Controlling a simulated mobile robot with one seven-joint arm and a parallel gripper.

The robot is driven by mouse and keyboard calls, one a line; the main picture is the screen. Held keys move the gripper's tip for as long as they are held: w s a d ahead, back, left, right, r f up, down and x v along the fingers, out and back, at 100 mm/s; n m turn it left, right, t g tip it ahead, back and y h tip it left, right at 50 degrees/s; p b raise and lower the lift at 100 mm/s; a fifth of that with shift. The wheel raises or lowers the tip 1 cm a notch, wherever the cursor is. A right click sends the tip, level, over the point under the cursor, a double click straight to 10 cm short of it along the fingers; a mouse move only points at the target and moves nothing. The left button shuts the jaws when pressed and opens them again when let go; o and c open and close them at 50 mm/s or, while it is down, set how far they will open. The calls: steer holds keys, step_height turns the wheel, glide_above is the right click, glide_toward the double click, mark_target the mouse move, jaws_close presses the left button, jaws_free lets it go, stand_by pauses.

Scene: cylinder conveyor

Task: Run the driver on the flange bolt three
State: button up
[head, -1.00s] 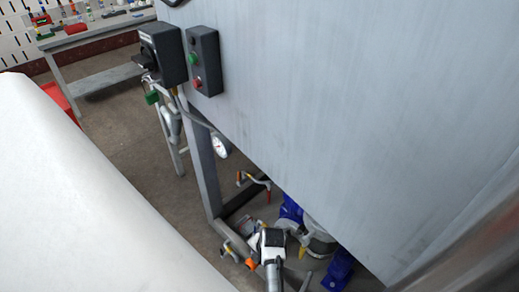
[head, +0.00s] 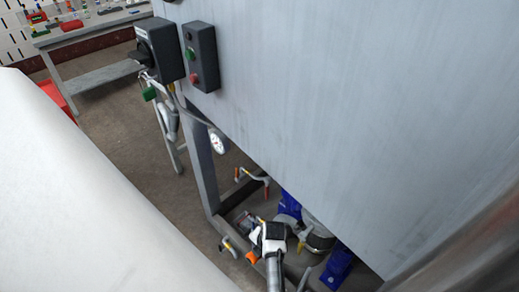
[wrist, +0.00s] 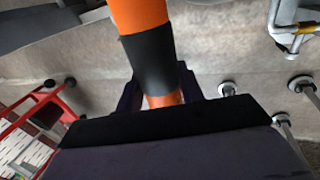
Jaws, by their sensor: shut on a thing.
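The driver (wrist: 145,55), an orange and black cylinder, is gripped between the dark fingers of my gripper (wrist: 157,97) in the wrist view. In the head view my gripper (head: 262,245) is low at the middle, below the big grey panel, and the driver's orange end (head: 252,257) shows at its left. Just right of it is a silver rounded part (head: 318,238) with blue parts (head: 290,206) around it. Flange bolt three cannot be made out in either view; the panel and my arm cover part of that area.
The large grey panel (head: 330,110) overhangs the right side. A metal leg (head: 205,165), a gauge (head: 217,142) and pipes with coloured handles (head: 252,177) stand close by. A white surface (head: 90,200) fills the left. Open floor (head: 115,125) lies behind, before a workbench (head: 95,35).

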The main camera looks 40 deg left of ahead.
steer(key=shift+w+r, duration=0.15)
steer(key=shift+w, duration=0.55)
stand_by(1.0)
steer(key=shift+s+p, duration=0.15)
steer(key=shift+p, duration=0.25)
steer(key=shift+s+a+p, duration=0.1)
steer(key=shift+s+p, duration=0.65)
steer(key=shift+s, duration=1)
